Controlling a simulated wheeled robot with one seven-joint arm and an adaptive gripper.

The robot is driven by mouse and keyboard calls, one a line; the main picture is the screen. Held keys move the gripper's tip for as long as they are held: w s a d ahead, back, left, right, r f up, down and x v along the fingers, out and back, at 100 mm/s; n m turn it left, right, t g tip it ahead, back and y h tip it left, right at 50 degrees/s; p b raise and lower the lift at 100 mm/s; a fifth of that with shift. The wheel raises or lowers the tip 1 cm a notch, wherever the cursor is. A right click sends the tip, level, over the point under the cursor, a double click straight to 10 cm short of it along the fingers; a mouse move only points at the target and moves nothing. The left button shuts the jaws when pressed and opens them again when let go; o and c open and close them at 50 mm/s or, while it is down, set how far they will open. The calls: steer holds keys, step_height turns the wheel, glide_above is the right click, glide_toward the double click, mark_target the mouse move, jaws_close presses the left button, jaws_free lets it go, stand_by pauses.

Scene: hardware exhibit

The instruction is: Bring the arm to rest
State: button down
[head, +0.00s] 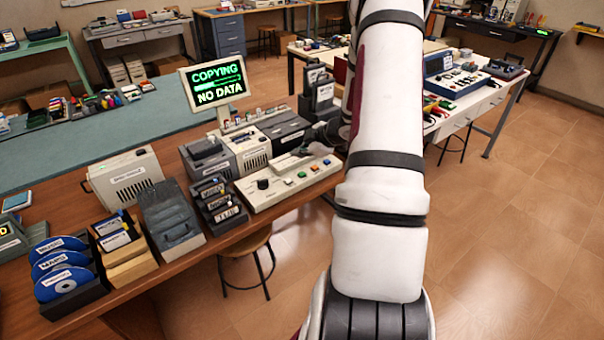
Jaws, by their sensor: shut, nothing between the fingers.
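My arm (385,150) rises from the bottom of the head view, white with black bands, and stands tall in front of the bench's right end. My gripper (282,162) shows small and grey to the left of the arm, over the rear of a beige control panel (290,185) with coloured buttons. It is shut with nothing held. Part of the wrist is hidden behind the arm. I cannot tell whether the fingertips touch the panel.
The wooden bench (185,270) carries a screen (217,84) reading "COPYING NO DATA", drives, disc racks (62,270) and a beige box (125,180). A stool (247,250) stands below its edge. A white table (475,115) is behind right. The floor at right is clear.

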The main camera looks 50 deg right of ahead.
stand_by(0.3)
steer(key=w+a+r+m+h, duration=0.1)
steer(key=w+a+r+h, duration=0.1)
steer(key=r, duration=0.4)
steer(key=w+a+r+m+h, duration=0.1)
steer(key=w+a+r, duration=0.1)
steer(key=r, duration=0.4)
steer(key=s+a+r+m+g+h, duration=0.2)
steer(key=s+a+r+m, duration=0.1)
steer(key=a+r, duration=0.7)
steer(key=s+a+r+m+g+y, duration=0.1)
steer(key=s+a+r+y, duration=0.1)
steer(key=s+a, duration=0.9)
steer(key=s+a+r+m+g+y, duration=0.1)
steer(key=s+a+r+m+y, duration=0.1)
steer(key=s+a, duration=0.9)
steer(key=a+y, duration=0.1)
steer(key=a, duration=0.3)
steer(key=shift+s+a+r+m, duration=0.2)
steer(key=shift+s+r+m, duration=0.1)
steer(key=shift+r, duration=0.1)
steer(key=shift+d, duration=0.1)
